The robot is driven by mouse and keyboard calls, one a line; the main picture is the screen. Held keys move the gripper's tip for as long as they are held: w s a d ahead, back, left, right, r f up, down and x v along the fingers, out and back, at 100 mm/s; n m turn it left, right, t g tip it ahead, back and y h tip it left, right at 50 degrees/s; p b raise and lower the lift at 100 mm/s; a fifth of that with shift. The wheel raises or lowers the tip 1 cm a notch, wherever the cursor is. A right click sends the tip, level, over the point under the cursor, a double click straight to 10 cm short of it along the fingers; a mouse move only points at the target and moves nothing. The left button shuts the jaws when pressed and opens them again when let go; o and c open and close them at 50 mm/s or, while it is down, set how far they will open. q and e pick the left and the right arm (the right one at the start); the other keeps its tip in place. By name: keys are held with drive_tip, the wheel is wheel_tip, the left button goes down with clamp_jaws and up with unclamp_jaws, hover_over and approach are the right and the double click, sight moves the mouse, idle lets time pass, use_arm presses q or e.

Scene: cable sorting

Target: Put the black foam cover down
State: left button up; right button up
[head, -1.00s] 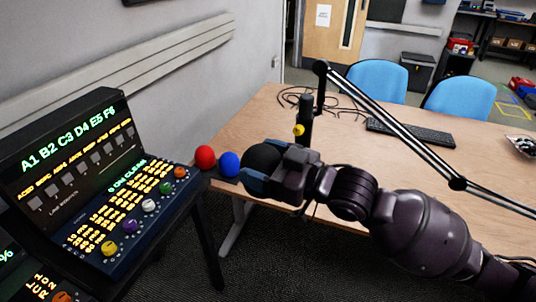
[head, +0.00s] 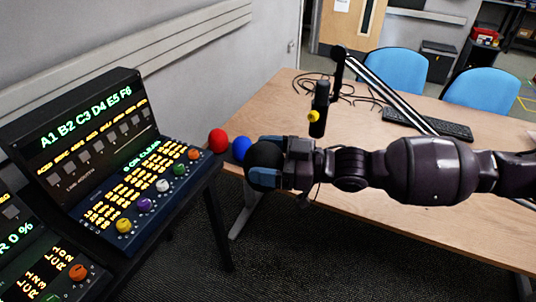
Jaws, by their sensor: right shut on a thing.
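The black foam cover (head: 262,156) is a dark round ball at the tip of my right gripper (head: 268,165). The gripper's blue-grey fingers are shut on it. It is held at the left end of the wooden table, close beside a blue ball (head: 240,148). A red ball (head: 218,140) is left of the blue one, near the console's corner. I cannot tell whether the black cover touches the table. My left gripper is not in view.
A microphone (head: 319,110) on a boom arm stands behind my right wrist. Cables (head: 350,90) and a keyboard (head: 428,124) lie further back on the table (head: 440,228). A lit control console (head: 120,165) stands at left. The table's front right is clear.

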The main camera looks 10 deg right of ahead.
drive_tip(key=shift+w+a+f+n+g+y, duration=0.15)
drive_tip(key=shift+f+n+g, duration=0.35)
drive_tip(key=shift+g, duration=0.25)
drive_tip(key=shift+w+a+f+n+g+y, duration=0.1)
drive_tip(key=shift+a+f+n+g+y, duration=0.1)
drive_tip(key=shift+f+n+g, duration=0.45)
drive_tip(key=shift+w+a+f+n+g+y, duration=0.15)
drive_tip(key=shift+n+g, duration=0.2)
drive_tip(key=shift+g, duration=0.55)
drive_tip(key=shift+f, duration=0.1)
